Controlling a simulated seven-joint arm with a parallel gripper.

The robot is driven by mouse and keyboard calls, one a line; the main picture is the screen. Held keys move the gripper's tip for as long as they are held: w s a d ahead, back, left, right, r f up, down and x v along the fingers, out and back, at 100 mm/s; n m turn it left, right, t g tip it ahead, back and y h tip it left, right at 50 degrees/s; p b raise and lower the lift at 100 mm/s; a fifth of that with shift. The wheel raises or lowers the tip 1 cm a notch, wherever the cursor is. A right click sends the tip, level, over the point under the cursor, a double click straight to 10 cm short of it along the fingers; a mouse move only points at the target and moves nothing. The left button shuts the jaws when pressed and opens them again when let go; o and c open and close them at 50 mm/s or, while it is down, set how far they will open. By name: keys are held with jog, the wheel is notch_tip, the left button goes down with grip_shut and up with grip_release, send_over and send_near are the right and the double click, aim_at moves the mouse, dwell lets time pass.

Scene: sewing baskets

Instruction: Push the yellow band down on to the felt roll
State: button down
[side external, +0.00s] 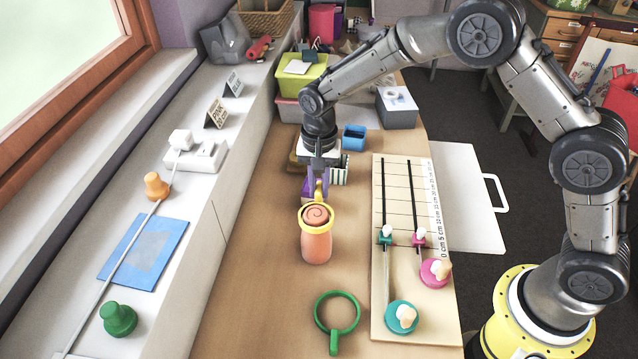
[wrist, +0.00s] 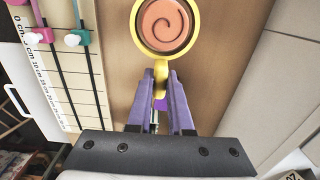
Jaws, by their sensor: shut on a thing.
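The felt roll (side external: 316,248) is an orange-pink cylinder standing upright on the wooden table, with a spiral on its top. The yellow band (side external: 331,226) is a ring with a tab, at the roll's top end. In the wrist view the band (wrist: 137,38) frames the roll's spiral top (wrist: 165,24), with the spiral roughly centred. I cannot tell whether the band is around the rim or just above it. My gripper (side external: 319,186) is behind the roll, its purple fingers shut on the band's tab; the fingers also show in the wrist view (wrist: 161,76).
A green band (side external: 338,312) lies on the table in front of the roll. A slider board (side external: 408,270) with teal and pink knobs lies to the right. A blue box (side external: 354,138) and grey box (side external: 397,108) stand behind. The table left of the roll is clear.

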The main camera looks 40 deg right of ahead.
jog(key=shift+f, duration=2.1)
jog(key=c, duration=0.8)
grip_release()
jog(key=shift+o, duration=0.2)
notch_tip(320, 180, up, 14)
jog(key=shift+f, duration=0.1)
